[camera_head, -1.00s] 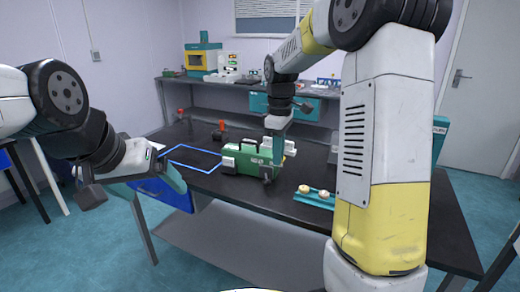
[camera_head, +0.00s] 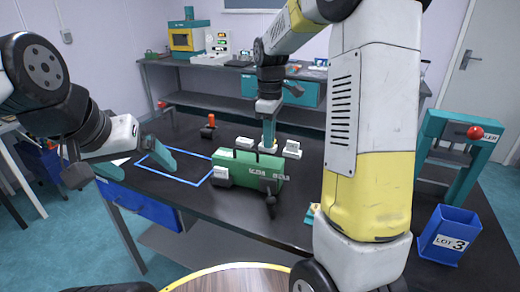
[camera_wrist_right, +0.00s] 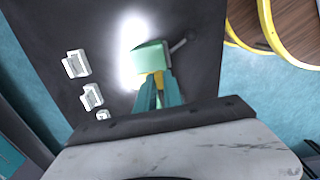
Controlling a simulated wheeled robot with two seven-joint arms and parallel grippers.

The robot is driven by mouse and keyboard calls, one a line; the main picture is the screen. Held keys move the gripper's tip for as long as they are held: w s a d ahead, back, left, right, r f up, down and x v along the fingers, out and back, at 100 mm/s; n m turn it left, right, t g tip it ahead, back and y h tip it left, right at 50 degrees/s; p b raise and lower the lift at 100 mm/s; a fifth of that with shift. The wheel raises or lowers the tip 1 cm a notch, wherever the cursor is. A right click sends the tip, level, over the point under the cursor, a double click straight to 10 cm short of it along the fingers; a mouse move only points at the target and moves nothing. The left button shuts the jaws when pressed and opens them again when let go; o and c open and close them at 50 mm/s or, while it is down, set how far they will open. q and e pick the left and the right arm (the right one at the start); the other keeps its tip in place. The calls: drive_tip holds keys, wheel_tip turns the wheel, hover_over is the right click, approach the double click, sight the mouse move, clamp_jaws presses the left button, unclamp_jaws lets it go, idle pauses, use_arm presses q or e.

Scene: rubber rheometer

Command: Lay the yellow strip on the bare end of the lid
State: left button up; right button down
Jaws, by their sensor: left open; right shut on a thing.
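My right gripper (camera_head: 268,147) points down just behind the green machine (camera_head: 235,168) on the dark table. In the right wrist view its teal fingers (camera_wrist_right: 157,88) are shut, with a small yellow patch (camera_wrist_right: 149,76) between the tips, probably the yellow strip. A pale green block (camera_wrist_right: 152,55) lies just beyond the tips; I cannot tell whether they touch. Most of the strip is hidden, and I cannot make out which part is the lid. My left gripper (camera_head: 135,163) is open and empty over the table's left part.
A blue frame outline (camera_head: 180,180) lies left of the green machine. White blocks (camera_head: 245,141) (camera_head: 292,150) stand behind it. A dark lever (camera_head: 271,205) sticks out in front. A blue LOT 3 bin (camera_head: 447,235) and a teal stand (camera_head: 455,125) are at right.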

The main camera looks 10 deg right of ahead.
sight(269, 166)
drive_tip(key=shift+f, duration=3.35)
drive_tip(key=c, duration=1.5)
unclamp_jaws()
drive_tip(key=shift+f, duration=0.1)
